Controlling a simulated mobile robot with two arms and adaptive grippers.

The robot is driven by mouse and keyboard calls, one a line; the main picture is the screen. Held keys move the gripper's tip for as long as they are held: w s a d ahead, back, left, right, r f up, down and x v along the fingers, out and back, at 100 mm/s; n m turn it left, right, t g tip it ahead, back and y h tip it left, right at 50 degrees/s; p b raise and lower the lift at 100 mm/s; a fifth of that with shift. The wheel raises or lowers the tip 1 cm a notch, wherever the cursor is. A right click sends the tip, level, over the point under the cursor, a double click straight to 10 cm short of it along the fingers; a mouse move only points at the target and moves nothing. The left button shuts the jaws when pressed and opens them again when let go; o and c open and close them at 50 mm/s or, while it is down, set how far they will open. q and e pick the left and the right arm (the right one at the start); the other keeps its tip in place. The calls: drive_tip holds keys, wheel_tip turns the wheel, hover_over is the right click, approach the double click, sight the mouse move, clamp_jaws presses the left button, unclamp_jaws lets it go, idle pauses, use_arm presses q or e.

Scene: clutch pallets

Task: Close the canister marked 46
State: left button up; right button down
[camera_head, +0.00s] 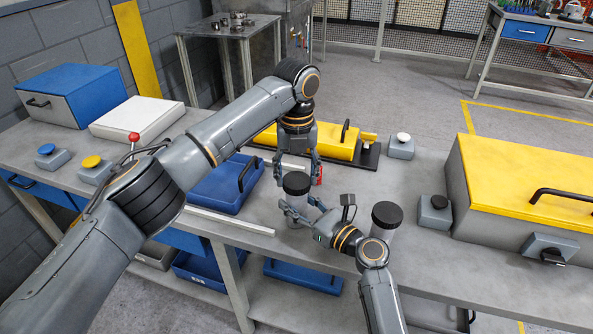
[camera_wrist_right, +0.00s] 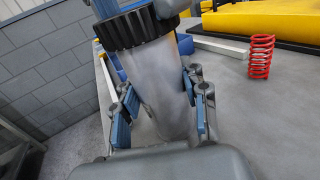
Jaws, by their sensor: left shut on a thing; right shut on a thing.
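A clear grey canister (camera_head: 295,205) with a black ribbed lid (camera_head: 297,182) stands on the table in the middle of the head view. In the right wrist view, its body (camera_wrist_right: 158,80) is between my right fingers and the lid (camera_wrist_right: 135,28) is on its top; I cannot tell how tightly it is seated. My left gripper (camera_head: 296,172) reaches down from above, shut on the lid. My right gripper (camera_head: 302,211) is shut around the body from the side. No number is readable. A second black-lidded canister (camera_head: 387,214) stands to the right, partly behind my right arm.
A red spring (camera_wrist_right: 261,56) stands close by. Button boxes (camera_head: 401,146) stand around the table. Bare tabletop lies near the second canister.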

use_arm(q)
drive_tip(key=shift+f, duration=0.6)
idle(0.4)
drive_tip(key=m, duration=0.6)
drive_tip(key=shift+m, duration=0.3)
drive_tip(key=o, duration=1)
drive_tip(key=shift+r, duration=0.15)
drive_tip(key=shift+r, duration=2.15)
